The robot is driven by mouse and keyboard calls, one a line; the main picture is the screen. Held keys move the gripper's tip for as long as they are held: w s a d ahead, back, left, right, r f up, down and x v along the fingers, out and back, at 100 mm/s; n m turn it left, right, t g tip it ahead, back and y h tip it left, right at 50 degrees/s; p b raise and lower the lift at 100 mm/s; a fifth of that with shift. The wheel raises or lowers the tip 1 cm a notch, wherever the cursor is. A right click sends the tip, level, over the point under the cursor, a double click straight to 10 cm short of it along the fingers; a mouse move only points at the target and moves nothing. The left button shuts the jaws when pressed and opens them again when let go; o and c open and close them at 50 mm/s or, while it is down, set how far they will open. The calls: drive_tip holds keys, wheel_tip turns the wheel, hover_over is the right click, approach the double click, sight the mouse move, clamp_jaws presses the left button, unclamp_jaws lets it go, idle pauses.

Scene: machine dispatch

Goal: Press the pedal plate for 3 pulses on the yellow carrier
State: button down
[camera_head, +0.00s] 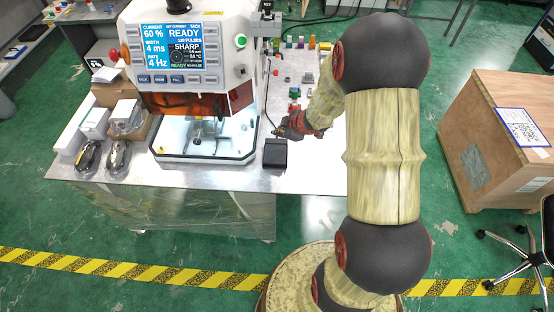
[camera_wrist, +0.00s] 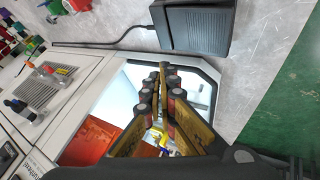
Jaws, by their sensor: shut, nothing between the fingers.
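The pedal (camera_head: 275,153) is a black box with a sloped plate on the steel table, right of the machine's base. It also shows at the top of the wrist view (camera_wrist: 198,30), with a cable from its left side. My gripper (camera_head: 290,130) is just behind and above the pedal in the head view. In the wrist view its fingers (camera_wrist: 164,72) are together and empty, over the machine's lit chamber opening and apart from the pedal. Something yellow (camera_wrist: 159,139) shows behind the fingers in the chamber, partly hidden; I cannot tell whether it is the carrier.
The white machine (camera_head: 195,55) has a screen reading READY and 120 PULSES, with an orange shield (camera_head: 188,104) over its chamber. Small coloured parts (camera_head: 300,45) stand at the back of the table. Boxes and bagged items (camera_head: 116,155) lie left. A wooden crate (camera_head: 490,140) stands right.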

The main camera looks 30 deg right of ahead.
drive_tip(key=shift+w+a+r+y, duration=0.2)
drive_tip(key=shift+a, duration=0.25)
drive_tip(key=shift+w+a+r+y, duration=0.2)
drive_tip(key=shift+a, duration=0.25)
drive_tip(key=shift+f, duration=0.2)
drive_tip(key=b, duration=0.8)
hover_over(274, 154)
wheel_tip(274, 154, down, 6)
drive_tip(key=shift+w+d+f, duration=0.1)
drive_tip(key=shift+w+d, duration=0.05)
drive_tip(key=shift+f+b, duration=0.7)
drive_tip(key=shift+f, duration=0.45)
drive_tip(key=shift+f, duration=0.35)
